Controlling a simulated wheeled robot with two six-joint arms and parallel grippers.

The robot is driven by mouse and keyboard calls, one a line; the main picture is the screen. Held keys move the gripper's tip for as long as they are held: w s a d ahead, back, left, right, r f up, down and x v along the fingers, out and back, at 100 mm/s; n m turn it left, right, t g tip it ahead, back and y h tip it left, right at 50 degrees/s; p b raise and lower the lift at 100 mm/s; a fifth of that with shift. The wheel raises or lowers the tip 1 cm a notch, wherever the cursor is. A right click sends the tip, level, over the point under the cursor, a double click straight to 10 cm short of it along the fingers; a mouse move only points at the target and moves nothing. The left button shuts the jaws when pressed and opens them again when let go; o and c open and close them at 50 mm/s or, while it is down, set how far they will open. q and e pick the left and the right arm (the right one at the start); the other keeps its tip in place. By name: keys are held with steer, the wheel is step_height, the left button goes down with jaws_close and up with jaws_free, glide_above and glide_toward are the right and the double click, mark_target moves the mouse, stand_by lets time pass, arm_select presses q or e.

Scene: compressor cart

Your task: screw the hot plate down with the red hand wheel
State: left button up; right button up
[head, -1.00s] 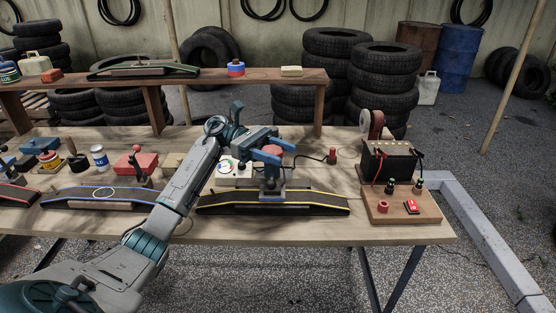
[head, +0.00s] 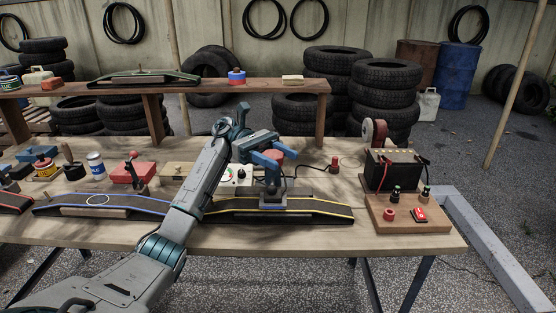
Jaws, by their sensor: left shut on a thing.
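The red hand wheel (head: 276,154) sits on top of a dark screw clamp (head: 271,180). My left gripper (head: 270,159) has its blue fingers around the wheel and is shut on it. The arm comes in from the lower left. Below the clamp, the grey hot plate (head: 273,204) lies on the middle of a black rubber strip with yellow edges (head: 318,207). I cannot tell whether a gap is left under the plate. The gripper and fingers hide part of the wheel and the screw. My right gripper is not in view.
A board with a battery (head: 388,170), knobs and a red switch (head: 419,215) stands at the right. A white gauge box (head: 238,176) is close behind the arm. A blue-edged strip (head: 95,203) lies left. A raised shelf (head: 215,87) runs along the back.

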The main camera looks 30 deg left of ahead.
mark_target(278, 155)
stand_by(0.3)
arm_select(q)
steer(key=o, duration=1)
steer(key=shift+r, duration=0.1)
steer(key=shift+r, duration=0.25)
step_height(278, 155, up, 3)
steer(key=shift+f+b, duration=0.1)
steer(key=shift+b, duration=0.25)
steer(key=shift+s+d+r+b, duration=0.3)
steer(key=shift+s+d, duration=1.05)
steer(key=shift+s, duration=0.95)
steer(key=shift+s+d+r+b, duration=0.2)
steer(key=shift+s+d+b, duration=0.15)
steer(key=shift+s+d, duration=1.5)
steer(key=shift+s+d+r+b, duration=0.3)
steer(key=shift+s+d, duration=0.55)
steer(key=shift+s, duration=1.95)
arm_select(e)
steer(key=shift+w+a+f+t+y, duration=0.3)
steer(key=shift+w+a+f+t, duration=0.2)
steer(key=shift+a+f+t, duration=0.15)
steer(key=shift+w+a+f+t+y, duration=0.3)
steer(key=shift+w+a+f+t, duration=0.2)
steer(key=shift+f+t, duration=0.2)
